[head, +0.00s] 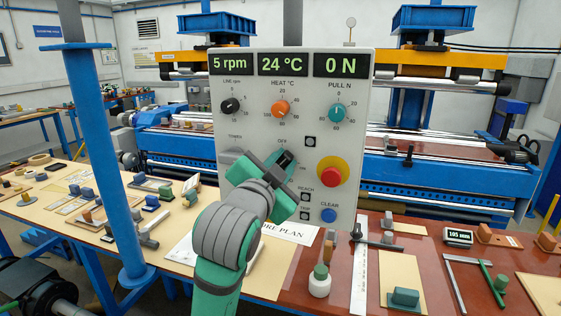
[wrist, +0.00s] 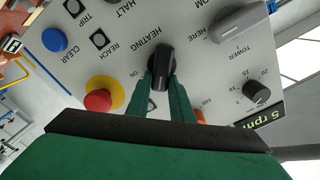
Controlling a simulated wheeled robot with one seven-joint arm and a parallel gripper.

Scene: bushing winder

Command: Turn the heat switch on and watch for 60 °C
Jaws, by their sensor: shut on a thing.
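The grey control panel (head: 232,180) shows 24 °C on its middle display (head: 283,64). The heat switch is a black rotary knob (wrist: 160,62) beside the words HEATING and ON in the wrist view. My gripper (wrist: 162,88) is shut on this knob, with one green finger on each side of it. In the head view my gripper (head: 284,162) is at the panel just below the OFF mark and covers most of the switch. I cannot tell for sure which mark the knob points to. The orange HEAT dial (head: 281,108) sits above the switch.
A red emergency button (head: 333,171) on a yellow ring is close to the right of my gripper. A blue CLEAR button (head: 329,215), the grey TOWER knob (wrist: 238,24) and two dark lamps labelled REACH and TRIP are nearby. Tools and small parts lie on the tables below.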

